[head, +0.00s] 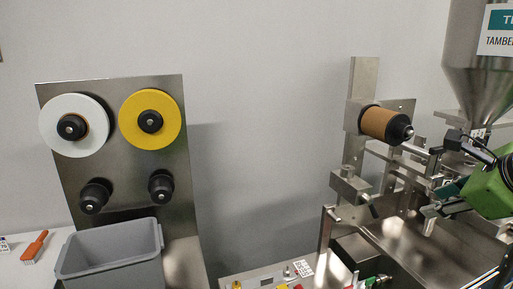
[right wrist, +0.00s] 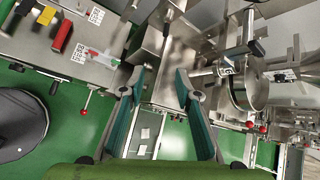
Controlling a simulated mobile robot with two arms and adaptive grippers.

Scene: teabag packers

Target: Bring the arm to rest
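My right arm (head: 490,188) comes in from the right edge of the head view, green with a black wrist part. Its right gripper (head: 441,197) is in front of the machine's metal frame, below and right of the brown roll. In the right wrist view, the right gripper (right wrist: 161,80) has its two teal-padded fingers spread wide with nothing between them. I cannot tell whether it touches the machine. My left arm and gripper are not in view.
A brown roll (head: 383,124) on a spindle and a steel hopper (head: 487,62) are close to my right arm. A panel (head: 125,110) with white and yellow rolls stands left, behind a grey bin (head: 112,256). An orange brush (head: 35,246) lies left of the bin.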

